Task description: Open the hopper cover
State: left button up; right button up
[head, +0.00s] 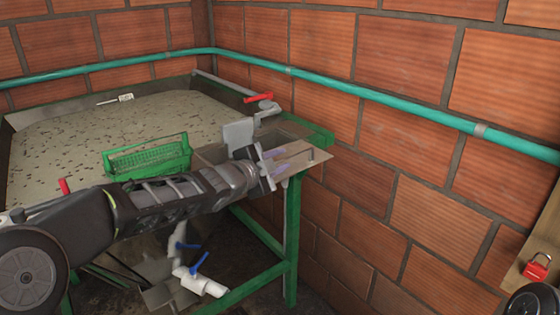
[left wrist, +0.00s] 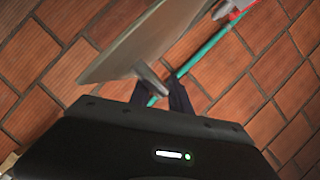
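The hopper cover appears to be the flat pale plate (head: 318,157) at the right end of the metal bench, with a small peg standing on it. In the left wrist view a grey plate (left wrist: 125,48) with a short peg fills the upper left. My left gripper (head: 292,155) is just over the plate in the head view, its two fingers apart. In the left wrist view the peg's end lies close to the gap between the fingers (left wrist: 160,95); contact cannot be told. My right gripper is not in view.
A green basket (head: 148,156) sits on the speckled material in the trough behind my left arm. A small upright grey plate (head: 238,133) and a red-handled valve (head: 258,97) stand nearby. A green pipe (head: 380,92) runs along the brick wall. A red padlock (head: 537,267) hangs at right.

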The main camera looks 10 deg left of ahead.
pick_arm(q)
jog(key=shift+s, duration=0.1)
jog(key=p+v, duration=0.1)
jog(key=v, duration=0.6)
jog(key=shift+a+r, duration=0.1)
jog(key=shift+r, duration=0.05)
jog(key=shift+s, duration=0.3)
